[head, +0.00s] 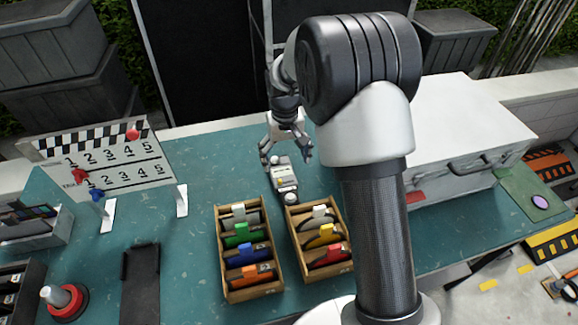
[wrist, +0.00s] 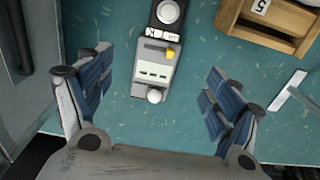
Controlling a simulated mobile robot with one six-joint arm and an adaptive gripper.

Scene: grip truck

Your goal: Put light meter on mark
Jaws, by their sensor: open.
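The light meter (head: 285,180) is a small grey device lying on the teal tabletop, behind the two wooden racks. In the wrist view the light meter (wrist: 155,68) shows a pale face with a yellow button, a round dial at one end and a white knob at the other. My gripper (head: 287,155) is open and empty above it. In the wrist view the meter lies between the spread fingers of my gripper (wrist: 158,78), with gaps on both sides. A green mat (head: 518,190) with a purple disc (head: 540,202) lies at the far right; I cannot tell whether it is the mark.
Two wooden racks (head: 223,270) (head: 291,235) hold coloured clips in front of the meter. A clapperboard (head: 100,160) stands left, a grey case (head: 450,140) right. A black pad (head: 140,285) and a red-based knob (head: 64,300) are front left. Teal surface is clear left of the meter.

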